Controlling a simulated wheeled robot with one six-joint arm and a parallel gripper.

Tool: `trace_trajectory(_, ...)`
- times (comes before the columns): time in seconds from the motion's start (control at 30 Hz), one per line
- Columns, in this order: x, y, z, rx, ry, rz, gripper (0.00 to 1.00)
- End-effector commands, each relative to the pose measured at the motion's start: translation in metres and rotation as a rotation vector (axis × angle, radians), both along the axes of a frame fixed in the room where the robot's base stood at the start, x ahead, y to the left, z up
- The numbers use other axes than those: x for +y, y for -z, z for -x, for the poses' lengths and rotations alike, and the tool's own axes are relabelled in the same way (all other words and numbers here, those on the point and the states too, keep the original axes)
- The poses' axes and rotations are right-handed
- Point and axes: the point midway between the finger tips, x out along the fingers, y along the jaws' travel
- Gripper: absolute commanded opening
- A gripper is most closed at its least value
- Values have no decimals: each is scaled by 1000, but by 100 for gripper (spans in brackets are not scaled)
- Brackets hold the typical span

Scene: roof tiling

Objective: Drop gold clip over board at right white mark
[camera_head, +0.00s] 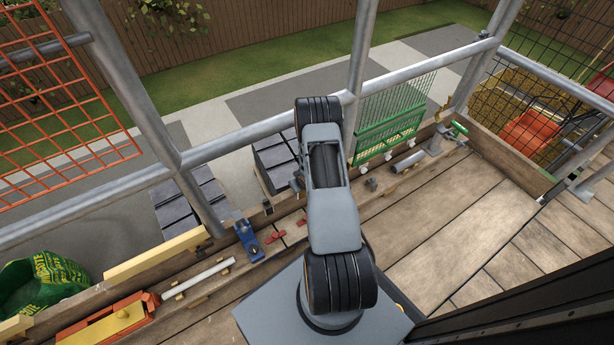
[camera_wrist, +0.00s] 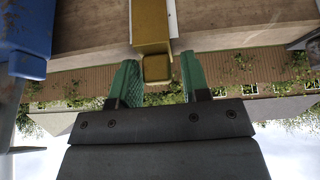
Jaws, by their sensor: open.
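In the wrist view a gold clip (camera_wrist: 153,22) comes down from the top edge, with a small gold block at its lower end. My gripper (camera_wrist: 160,80) is open, its green fingertips on either side of that lower end. A gap shows between the clip and each finger. In the head view my arm covers the gripper. A long wooden board (camera_head: 215,285) runs along the platform edge.
A blue tool (camera_head: 248,240) and red pieces (camera_head: 274,237) lie on the board left of my arm. A green rack (camera_head: 392,125) and grey cylinder (camera_head: 409,161) are to the right. Metal rails (camera_head: 270,125) stand behind. The plank deck (camera_head: 450,245) at right is clear.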

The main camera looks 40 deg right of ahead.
Motion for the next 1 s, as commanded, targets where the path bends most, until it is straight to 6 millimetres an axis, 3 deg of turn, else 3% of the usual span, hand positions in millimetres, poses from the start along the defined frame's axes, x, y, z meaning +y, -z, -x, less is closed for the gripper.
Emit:
trace_trajectory(0.03, 7, -17, 21, 21, 0, -15, 62)
trace_trajectory(0.2, 3, -67, 41, -20, 15, -7, 62)
trace_trajectory(0.4, 5, -98, 57, -35, 19, -6, 62)
trace_trajectory(0.63, 7, -112, 64, -42, 17, -5, 62)
trace_trajectory(1.0, 7, -113, 65, -41, 17, -5, 62)
